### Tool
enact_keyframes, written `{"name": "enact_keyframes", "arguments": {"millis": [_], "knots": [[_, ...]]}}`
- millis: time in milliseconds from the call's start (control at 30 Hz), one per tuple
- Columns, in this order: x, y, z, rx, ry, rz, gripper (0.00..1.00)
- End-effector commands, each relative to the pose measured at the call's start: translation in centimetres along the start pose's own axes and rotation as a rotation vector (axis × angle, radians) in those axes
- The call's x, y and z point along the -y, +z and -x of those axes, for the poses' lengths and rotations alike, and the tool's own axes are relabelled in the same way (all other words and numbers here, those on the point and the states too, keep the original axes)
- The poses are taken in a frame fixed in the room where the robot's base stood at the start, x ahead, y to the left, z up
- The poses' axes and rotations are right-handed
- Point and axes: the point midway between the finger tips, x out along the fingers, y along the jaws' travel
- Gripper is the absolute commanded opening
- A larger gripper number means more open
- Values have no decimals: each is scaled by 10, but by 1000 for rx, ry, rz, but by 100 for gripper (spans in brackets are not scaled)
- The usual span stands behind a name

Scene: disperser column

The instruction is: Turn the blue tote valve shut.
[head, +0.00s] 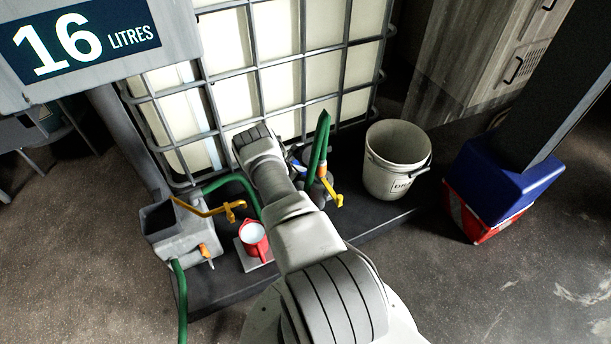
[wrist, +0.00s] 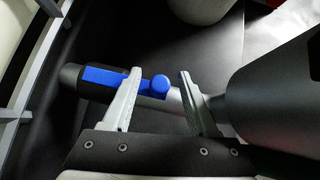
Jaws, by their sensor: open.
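The blue tote valve handle (wrist: 110,78) lies along a grey metal pipe in the wrist view, with a round blue knob at its right end. My gripper (wrist: 160,73) is open over it. The left finger crosses in front of the handle, and the knob shows between the two fingers. I cannot tell whether either finger touches it. In the head view only a small bit of the blue handle (head: 297,167) shows beside my arm, at the foot of the caged white tote (head: 285,85). My arm hides most of the valve and my gripper there.
A green hose (head: 321,145) rises right of my arm, near a yellow lever (head: 332,191). A grey bucket (head: 394,160) stands farther right. A red jug (head: 254,239) and a grey box (head: 183,232) with another yellow lever (head: 215,209) stand left.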

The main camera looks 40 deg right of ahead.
Motion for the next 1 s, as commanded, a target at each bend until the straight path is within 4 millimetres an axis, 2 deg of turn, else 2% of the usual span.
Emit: {"name": "enact_keyframes", "arguments": {"millis": [133,167,467,1000], "knots": [[0,0,0,0,0,0,59],[0,0,0,0,0,0,56],[0,0,0,0,0,0,2],[0,0,0,0,-1,0,0]]}}
